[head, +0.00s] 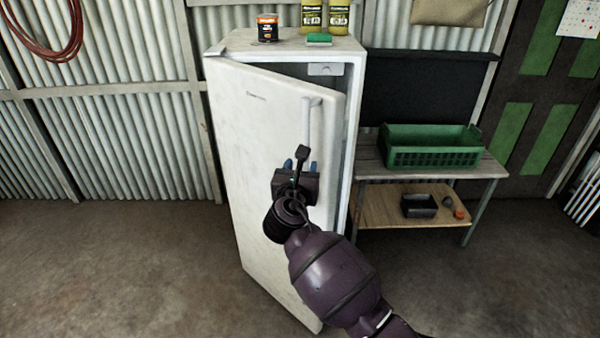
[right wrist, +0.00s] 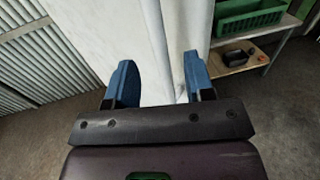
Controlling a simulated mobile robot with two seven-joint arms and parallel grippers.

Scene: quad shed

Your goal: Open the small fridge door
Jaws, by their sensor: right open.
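The small white fridge stands upright against the wall, and its door (head: 262,130) is ajar, hinged at the left. A dark gap shows along the door's top and right side, with part of the white interior (head: 325,69) visible. The white vertical handle (head: 307,125) is near the door's right edge. My left gripper is not in view.
A paint tin (head: 267,28), two yellow-green bottles (head: 325,16) and a green sponge-like block (head: 319,39) sit on the fridge top. A wooden bench (head: 490,170) with a green crate (head: 430,156) stands at right. The floor (head: 120,260) at left is clear.

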